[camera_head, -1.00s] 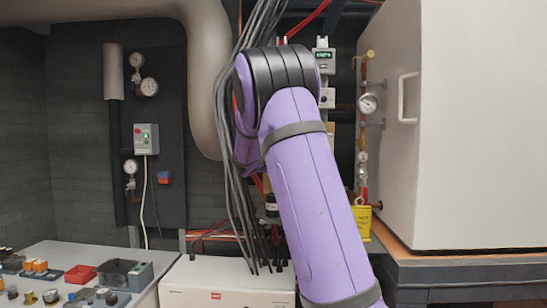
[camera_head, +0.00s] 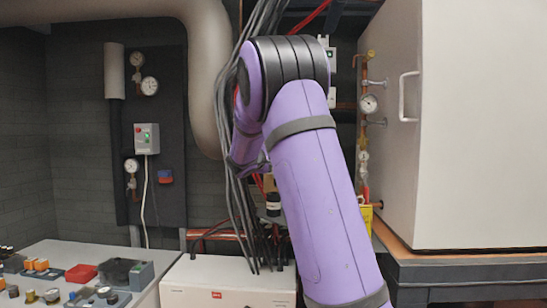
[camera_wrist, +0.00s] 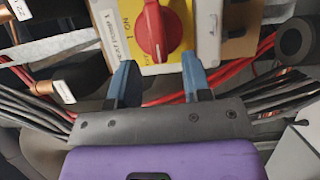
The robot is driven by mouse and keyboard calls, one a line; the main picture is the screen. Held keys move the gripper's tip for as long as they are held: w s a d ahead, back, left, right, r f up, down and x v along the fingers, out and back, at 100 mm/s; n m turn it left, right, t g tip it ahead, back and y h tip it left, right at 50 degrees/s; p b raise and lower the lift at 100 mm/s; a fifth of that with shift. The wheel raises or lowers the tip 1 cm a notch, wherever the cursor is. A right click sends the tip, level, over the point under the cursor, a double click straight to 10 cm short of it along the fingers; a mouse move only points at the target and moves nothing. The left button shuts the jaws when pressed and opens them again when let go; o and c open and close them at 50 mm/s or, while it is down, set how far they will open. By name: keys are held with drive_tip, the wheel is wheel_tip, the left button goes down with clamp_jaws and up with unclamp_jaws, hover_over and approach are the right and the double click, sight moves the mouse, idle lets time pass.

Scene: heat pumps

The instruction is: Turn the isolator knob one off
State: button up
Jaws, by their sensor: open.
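In the wrist view, a red isolator knob (camera_wrist: 151,30) sits on a yellow plate (camera_wrist: 178,22) with "ON" lettering, seen upside down. The knob's handle lies roughly along the picture's vertical. A white label (camera_wrist: 112,38) is beside the plate, its text too small to read surely. My gripper (camera_wrist: 158,62) has two blue fingers spread apart, empty, just below the knob in the picture. One finger is to each side of the knob's line, and I see no clear contact.
Red and grey cables (camera_wrist: 282,100) run on both sides of my gripper, and a dark round part (camera_wrist: 295,38) is at right. In the head view, a large white cabinet (camera_head: 470,120) stands right of my arm, and a bench with small parts (camera_head: 60,255) is at left.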

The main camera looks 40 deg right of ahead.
drive_tip(key=v, duration=0.8)
idle(0.4)
drive_tip(key=s+a+f+m+g+y, duration=0.1)
drive_tip(key=s+a+f+m+y, duration=0.2)
drive_tip(key=s, duration=0.5)
drive_tip(key=s+a+f+m+g+y, duration=0.1)
drive_tip(key=s+a+f+y, duration=0.1)
drive_tip(key=s+a+y, duration=0.45)
drive_tip(key=s+a+f+t+y, duration=0.1)
drive_tip(key=s+a+f+y, duration=0.2)
drive_tip(key=s+a, duration=0.6)
drive_tip(key=s+a+f+y, duration=0.3)
drive_tip(key=s+a+y, duration=0.1)
drive_tip(key=s+a, duration=0.6)
drive_tip(key=shift+a+t+y, duration=0.35)
drive_tip(key=shift+a+t, duration=0.05)
drive_tip(key=shift+a, duration=0.05)
drive_tip(key=shift+d+f, duration=0.1)
